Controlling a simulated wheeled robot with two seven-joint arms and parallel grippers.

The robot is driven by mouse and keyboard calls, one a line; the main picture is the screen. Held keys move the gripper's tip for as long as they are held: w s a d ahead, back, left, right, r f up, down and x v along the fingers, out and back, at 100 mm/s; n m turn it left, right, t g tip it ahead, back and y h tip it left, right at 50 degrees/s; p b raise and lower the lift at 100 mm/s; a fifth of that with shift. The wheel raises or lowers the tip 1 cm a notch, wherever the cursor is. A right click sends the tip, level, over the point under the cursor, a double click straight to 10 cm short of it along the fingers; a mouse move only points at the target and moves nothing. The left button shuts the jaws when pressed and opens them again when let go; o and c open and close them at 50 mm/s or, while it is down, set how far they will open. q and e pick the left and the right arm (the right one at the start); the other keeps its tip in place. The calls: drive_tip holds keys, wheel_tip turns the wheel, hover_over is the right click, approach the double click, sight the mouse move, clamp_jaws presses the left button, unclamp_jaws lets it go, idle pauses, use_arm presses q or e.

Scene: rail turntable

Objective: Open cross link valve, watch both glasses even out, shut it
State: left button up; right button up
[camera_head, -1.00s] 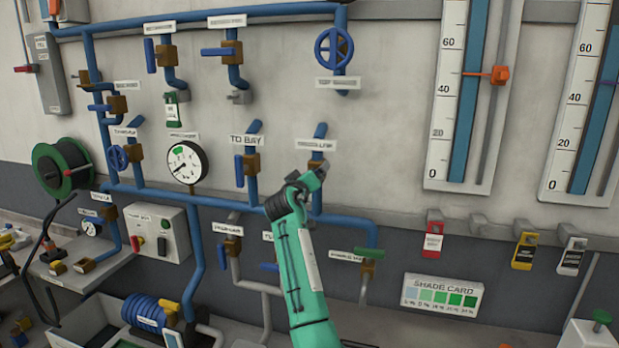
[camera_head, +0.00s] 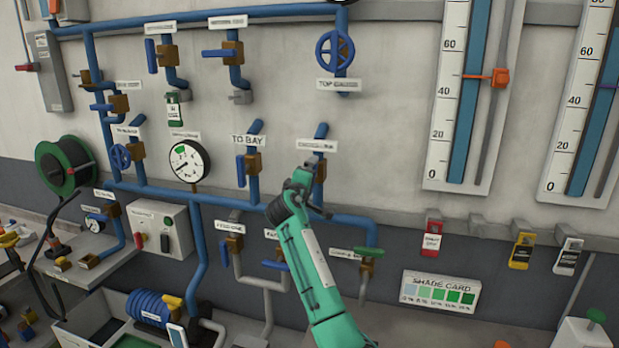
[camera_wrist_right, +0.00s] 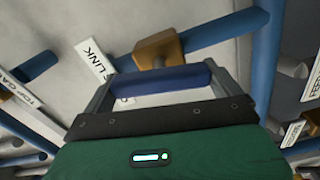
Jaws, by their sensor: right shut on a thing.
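The cross-link valve is the one under the blurred label (camera_head: 317,146) in the middle of the head view, on a vertical blue pipe (camera_head: 320,131). My right gripper (camera_head: 308,178) covers most of it there. In the right wrist view the gripper is shut on the blue valve handle (camera_wrist_right: 168,81), in front of the brass body (camera_wrist_right: 157,48). The handle lies nearly in line with the pipe (camera_wrist_right: 225,33). The left glass (camera_head: 462,130) and right glass (camera_head: 592,135) hold blue columns that run up past the picture's top, so their levels cannot be read. My left gripper is not in view.
The to-bay valve (camera_head: 247,165) and round gauge (camera_head: 188,161) are left of my gripper. A green-handled valve (camera_head: 368,255) sits below right. Hanging tags (camera_head: 432,240) and a shade card (camera_head: 440,292) are farther right. The wall between the valve and the left glass is free.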

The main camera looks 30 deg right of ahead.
idle(0.3)
drive_tip(key=o, duration=0.6)
drive_tip(key=shift+s+a+f, duration=0.1)
drive_tip(key=shift+a, duration=0.1)
drive_tip(key=b+v, duration=0.6)
drive_tip(key=v, duration=0.7)
drive_tip(key=shift+s+a+b, duration=0.15)
drive_tip(key=shift+a+b, duration=0.05)
drive_tip(key=shift+b, duration=0.2)
